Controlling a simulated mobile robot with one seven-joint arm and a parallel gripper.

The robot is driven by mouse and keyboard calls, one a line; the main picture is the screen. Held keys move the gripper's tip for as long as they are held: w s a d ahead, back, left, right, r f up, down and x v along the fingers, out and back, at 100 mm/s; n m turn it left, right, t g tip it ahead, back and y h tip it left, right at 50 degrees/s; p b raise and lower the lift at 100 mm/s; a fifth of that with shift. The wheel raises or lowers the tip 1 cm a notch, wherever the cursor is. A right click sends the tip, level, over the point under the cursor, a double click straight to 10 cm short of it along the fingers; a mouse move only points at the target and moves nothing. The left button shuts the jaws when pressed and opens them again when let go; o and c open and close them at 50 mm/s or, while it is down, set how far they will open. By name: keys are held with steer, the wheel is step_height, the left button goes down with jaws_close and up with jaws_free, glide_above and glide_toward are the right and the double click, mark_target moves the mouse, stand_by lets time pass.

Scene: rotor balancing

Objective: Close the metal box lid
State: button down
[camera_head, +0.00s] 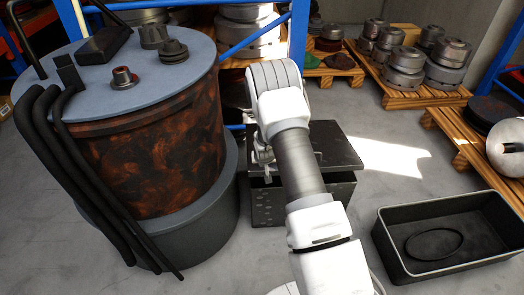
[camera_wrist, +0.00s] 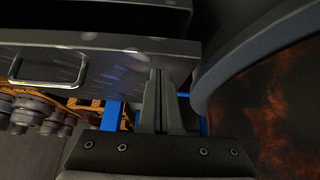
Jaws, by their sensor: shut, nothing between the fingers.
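The dark metal box (camera_head: 267,205) stands on the floor, partly hidden behind my arm. Its dark lid (camera_head: 338,148) sits above the body, with a dark gap between them, so it looks partly open.
A large rusty drum (camera_head: 150,150) with a grey top and black hoses stands close left of the box. An open grey bin (camera_head: 395,262) lies at the right. Pallets (camera_head: 410,93) with metal parts are behind. Bare floor lies between box and bin.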

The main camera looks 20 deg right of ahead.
step_height(320, 180, down, 7)
steer(key=s, duration=0.1)
steer(key=shift+s+a+b, duration=0.25)
steer(key=shift+s+b, duration=0.15)
steer(key=shift+r, duration=0.1)
